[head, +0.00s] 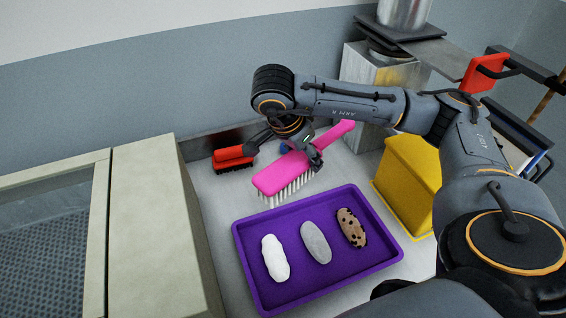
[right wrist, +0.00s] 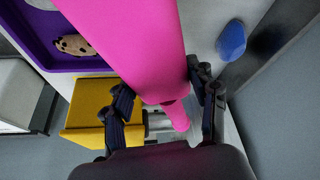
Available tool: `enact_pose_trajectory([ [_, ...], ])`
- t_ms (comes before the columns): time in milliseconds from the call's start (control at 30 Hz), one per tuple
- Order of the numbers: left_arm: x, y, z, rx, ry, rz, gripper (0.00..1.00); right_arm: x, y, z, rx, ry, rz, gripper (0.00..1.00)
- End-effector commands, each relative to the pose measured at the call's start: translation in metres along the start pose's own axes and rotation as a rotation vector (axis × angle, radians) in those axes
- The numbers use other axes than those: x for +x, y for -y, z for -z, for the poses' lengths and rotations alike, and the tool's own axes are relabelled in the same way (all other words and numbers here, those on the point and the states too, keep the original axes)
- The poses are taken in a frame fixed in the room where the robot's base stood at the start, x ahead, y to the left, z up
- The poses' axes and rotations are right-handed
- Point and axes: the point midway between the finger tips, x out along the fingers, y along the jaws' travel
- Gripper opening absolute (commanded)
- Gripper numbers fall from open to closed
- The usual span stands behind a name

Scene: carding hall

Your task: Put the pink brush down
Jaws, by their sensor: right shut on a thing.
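The pink brush (head: 287,174) has white bristles that point down and a handle running to the upper right. It is above or on the pale worktop, just behind the purple tray; I cannot tell whether the bristles touch the surface. My right gripper (head: 302,152) is shut on the brush, around the part near where the handle begins. In the right wrist view the pink brush (right wrist: 130,40) passes between the two dark fingers of my right gripper (right wrist: 160,88). My left gripper is not in view.
A purple tray (head: 377,262) holds a white, a grey and a spotted brown lump. A red brush (head: 232,158) lies left of the pink one. A yellow bin (head: 413,178) stands right. A blue object (right wrist: 231,40) shows in the right wrist view. Worktop left of the tray is clear.

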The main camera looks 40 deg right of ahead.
Motion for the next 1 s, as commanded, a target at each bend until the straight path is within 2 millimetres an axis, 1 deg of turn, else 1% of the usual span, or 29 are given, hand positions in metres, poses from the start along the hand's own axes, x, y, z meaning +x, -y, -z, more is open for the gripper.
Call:
enact_pose_trajectory([
  [33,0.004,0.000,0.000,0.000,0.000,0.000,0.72,0.012,0.011,0.002,0.004,0.004,-0.008,0.24],
  [200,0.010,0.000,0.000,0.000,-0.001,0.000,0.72,0.037,0.047,0.014,0.004,0.005,-0.005,0.24],
  [267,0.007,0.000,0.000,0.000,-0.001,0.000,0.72,0.048,0.056,0.015,0.001,0.005,-0.008,0.24],
  [300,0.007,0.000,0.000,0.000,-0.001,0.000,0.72,0.057,0.061,0.015,0.001,0.003,-0.007,0.24],
  [400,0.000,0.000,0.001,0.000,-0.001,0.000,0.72,0.072,0.074,0.018,0.001,0.001,-0.005,0.24],
  [500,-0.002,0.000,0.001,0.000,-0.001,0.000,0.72,0.084,0.082,0.017,0.001,0.001,-0.002,0.24],
  [633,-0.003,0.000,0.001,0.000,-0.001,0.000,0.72,0.093,0.087,0.017,0.001,0.001,-0.001,0.24],
  [700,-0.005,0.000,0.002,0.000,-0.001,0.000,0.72,0.100,0.092,0.017,0.000,0.000,-0.003,0.24],
  [833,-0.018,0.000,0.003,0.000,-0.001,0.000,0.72,0.116,0.090,0.009,-0.003,0.002,-0.004,0.24],
  [900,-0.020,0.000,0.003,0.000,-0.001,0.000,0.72,0.123,0.090,0.007,-0.001,0.000,-0.003,0.24],
  [1000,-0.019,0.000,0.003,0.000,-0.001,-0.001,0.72,0.126,0.091,0.005,0.000,0.000,0.001,0.24],
])
